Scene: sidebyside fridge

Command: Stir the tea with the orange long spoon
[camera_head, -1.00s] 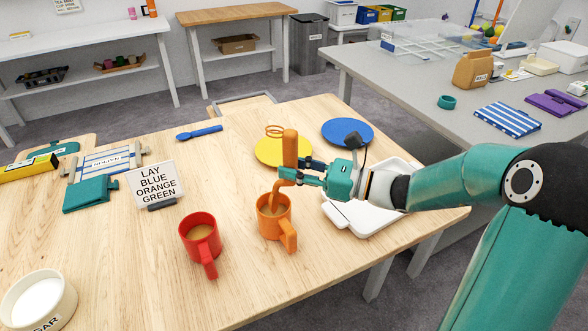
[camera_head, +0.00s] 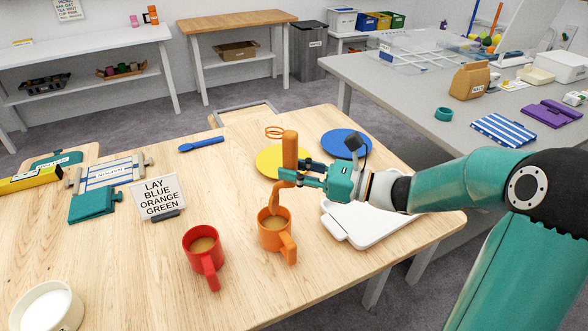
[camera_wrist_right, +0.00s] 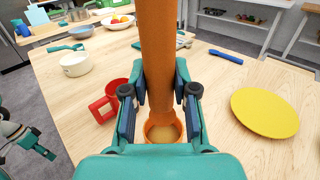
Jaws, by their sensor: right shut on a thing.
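My right gripper (camera_head: 299,173) is shut on the orange long spoon (camera_head: 290,150) and holds it upright above the orange mug (camera_head: 270,240). The spoon's curved lower end reaches the mug's mouth; I cannot tell how far it dips into the brown tea (camera_head: 274,223). In the right wrist view the spoon (camera_wrist_right: 158,50) stands between the fingers (camera_wrist_right: 160,108), with the tea (camera_wrist_right: 163,133) below. A red mug (camera_head: 197,258) with brown drink stands to the left. A teal and dark part of what seems my left gripper (camera_wrist_right: 38,146) shows at the wrist view's left edge.
A sign (camera_head: 158,195) reads "LAY BLUE ORANGE GREEN". A blue spoon (camera_head: 201,144) lies behind it. Yellow (camera_head: 268,163) and blue (camera_head: 346,143) plates lie behind the orange mug. A white tray (camera_head: 375,222) is under my right forearm. A white bowl (camera_head: 45,309) stands front left.

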